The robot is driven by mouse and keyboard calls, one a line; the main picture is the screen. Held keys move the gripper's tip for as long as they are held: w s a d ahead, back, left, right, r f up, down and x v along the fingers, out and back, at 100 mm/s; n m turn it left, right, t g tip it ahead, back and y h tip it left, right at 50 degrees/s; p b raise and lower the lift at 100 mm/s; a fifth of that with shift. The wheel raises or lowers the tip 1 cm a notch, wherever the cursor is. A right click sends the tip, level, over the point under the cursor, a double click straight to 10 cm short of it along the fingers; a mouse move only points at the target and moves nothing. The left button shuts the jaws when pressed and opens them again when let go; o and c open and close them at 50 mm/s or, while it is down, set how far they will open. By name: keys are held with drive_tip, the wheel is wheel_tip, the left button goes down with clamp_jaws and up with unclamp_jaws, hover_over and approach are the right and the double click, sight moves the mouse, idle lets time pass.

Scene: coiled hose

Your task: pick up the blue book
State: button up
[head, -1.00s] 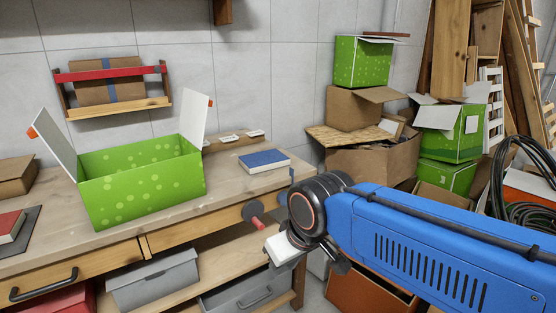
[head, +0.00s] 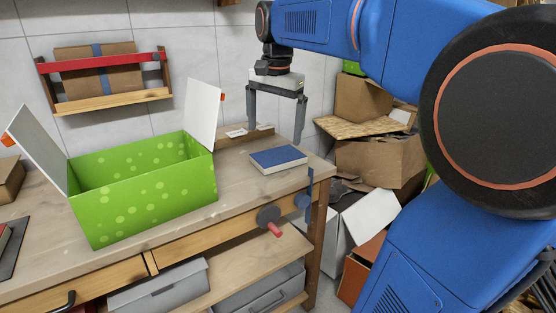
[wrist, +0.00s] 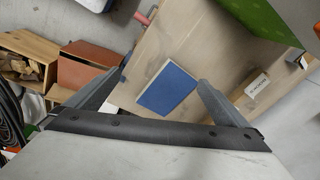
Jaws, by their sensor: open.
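The blue book (head: 278,159) lies flat on the wooden workbench (head: 240,208), near its right end. Its cover is blue and its page edges are pale. My gripper (head: 275,138) is open and empty, pointing down above and behind the book, with its two fingers well apart. In the wrist view the blue book (wrist: 168,88) shows between the two fingers (wrist: 165,78), below and clear of them. Nothing hides the book in either view.
An open green dotted box (head: 150,200) stands left of the book, its white flap raised toward my gripper. A small wooden block (wrist: 257,88) lies near the wall. A vise (head: 269,216) is on the bench front. Cardboard boxes (head: 375,160) are stacked right of the bench.

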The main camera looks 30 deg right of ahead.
sight(278, 155)
drive_tip(key=w+d+r+m+g, duration=0.2)
drive_tip(key=w+d+r+m, duration=0.2)
drive_tip(key=w+d+m, duration=0.4)
drive_tip(key=f, duration=0.5)
drive_tip(key=f+n, duration=0.1)
drive_tip(key=f, duration=0.5)
drive_tip(key=w+a+f+n, duration=0.1)
drive_tip(key=f, duration=0.4)
drive_tip(key=shift+w+f, duration=0.1)
drive_tip(key=shift+f, duration=0.25)
drive_tip(key=c, duration=1.2)
drive_tip(key=shift+r, duration=0.1)
